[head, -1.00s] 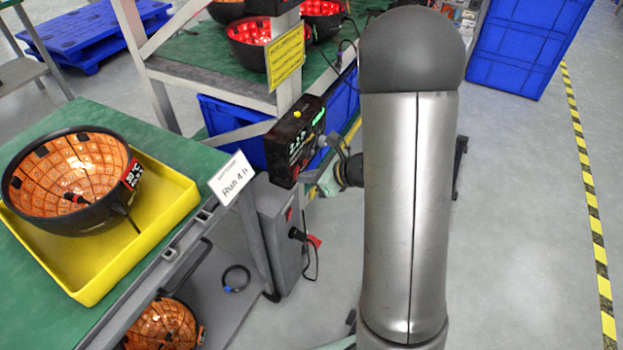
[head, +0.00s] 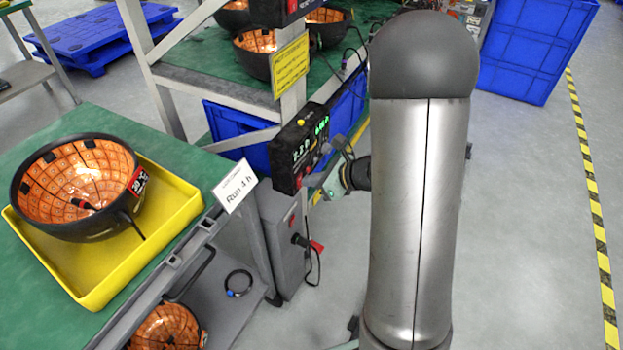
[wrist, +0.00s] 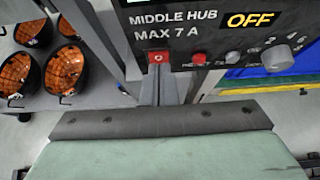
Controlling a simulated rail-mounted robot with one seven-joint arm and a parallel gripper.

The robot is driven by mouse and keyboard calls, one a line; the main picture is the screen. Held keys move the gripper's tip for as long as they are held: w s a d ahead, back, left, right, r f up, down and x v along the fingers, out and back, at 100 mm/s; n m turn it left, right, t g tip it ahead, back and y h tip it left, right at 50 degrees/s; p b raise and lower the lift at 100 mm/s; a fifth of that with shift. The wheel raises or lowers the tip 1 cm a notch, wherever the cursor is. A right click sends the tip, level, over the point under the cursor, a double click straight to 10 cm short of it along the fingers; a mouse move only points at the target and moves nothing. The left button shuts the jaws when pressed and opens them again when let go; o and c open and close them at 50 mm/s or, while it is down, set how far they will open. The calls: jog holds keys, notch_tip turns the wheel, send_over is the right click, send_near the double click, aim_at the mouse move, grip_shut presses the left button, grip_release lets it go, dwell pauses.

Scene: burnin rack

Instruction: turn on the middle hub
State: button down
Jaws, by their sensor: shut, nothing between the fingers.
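The middle hub is a black box (head: 300,150) on the rack post in the head view, with green lit characters on its face. The wrist view shows its panel (wrist: 212,38), reading "MIDDLE HUB MAX 7 A" with a yellow "OFF" (wrist: 250,19). Below the text are a red square switch (wrist: 158,57), a small red button (wrist: 198,58) and a grey knob (wrist: 278,58). My gripper (wrist: 160,122) is shut and empty, just below the panel. In the head view my gripper (head: 333,182) is beside the box, partly hidden by my arm. Contact cannot be told.
A yellow tray (head: 62,270) with an orange-lined bowl (head: 80,180) stands on the green bench at left. More bowls (head: 256,50) sit on the rack shelf. A grey box (head: 283,240) with a red plug hangs below. Open floor lies to the right.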

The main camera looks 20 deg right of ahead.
jog(key=f+p+v, duration=0.1)
jog(key=p+v, duration=0.1)
jog(key=v, duration=1.1)
jog(key=shift+s+d, duration=0.35)
jog(key=shift+d, duration=0.05)
jog(key=shift+f, duration=0.1)
